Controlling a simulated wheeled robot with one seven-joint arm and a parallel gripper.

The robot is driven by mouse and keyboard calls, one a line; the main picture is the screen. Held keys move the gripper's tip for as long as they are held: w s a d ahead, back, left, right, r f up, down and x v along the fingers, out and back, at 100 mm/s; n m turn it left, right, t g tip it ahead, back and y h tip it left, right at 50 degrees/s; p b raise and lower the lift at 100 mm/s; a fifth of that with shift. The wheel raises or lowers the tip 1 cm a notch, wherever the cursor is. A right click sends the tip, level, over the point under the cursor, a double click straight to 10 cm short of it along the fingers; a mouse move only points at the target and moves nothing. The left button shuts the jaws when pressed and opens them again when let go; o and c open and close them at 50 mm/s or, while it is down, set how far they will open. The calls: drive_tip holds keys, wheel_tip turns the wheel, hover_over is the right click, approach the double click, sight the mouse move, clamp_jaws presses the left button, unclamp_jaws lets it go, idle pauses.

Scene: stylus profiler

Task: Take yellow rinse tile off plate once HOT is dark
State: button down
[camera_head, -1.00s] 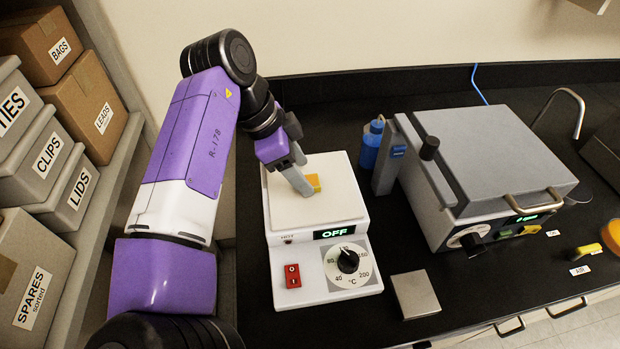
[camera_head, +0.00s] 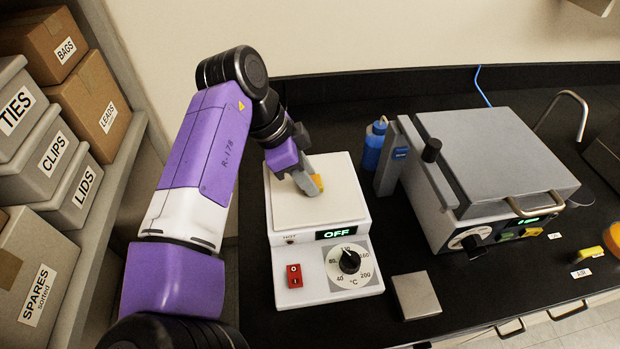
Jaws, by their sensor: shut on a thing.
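The hot plate (camera_head: 345,210) is white, with a flat square top. Its display (camera_head: 336,234) reads OFF in green. The HOT lamp (camera_head: 290,241) on its front looks dark. The yellow tile (camera_head: 317,181) is at my gripper's fingertips (camera_head: 311,184), over the plate's top. My gripper is shut on the tile, which is partly hidden by the fingers. I cannot tell whether the tile still touches the plate.
A dial (camera_head: 349,261) and a red switch (camera_head: 294,275) are on the plate's front. A grey metal block (camera_head: 415,296) lies at the front right. A blue bottle (camera_head: 373,146) and a large grey instrument (camera_head: 490,150) stand to the right. Labelled boxes fill the left shelf.

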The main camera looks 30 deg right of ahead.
drive_tip(key=shift+r, duration=0.1)
wheel_tip(320, 180, up, 20)
drive_tip(key=b, duration=0.1)
drive_tip(key=shift+b, duration=0.35)
drive_tip(key=c, duration=1.8)
unclamp_jaws()
clamp_jaws()
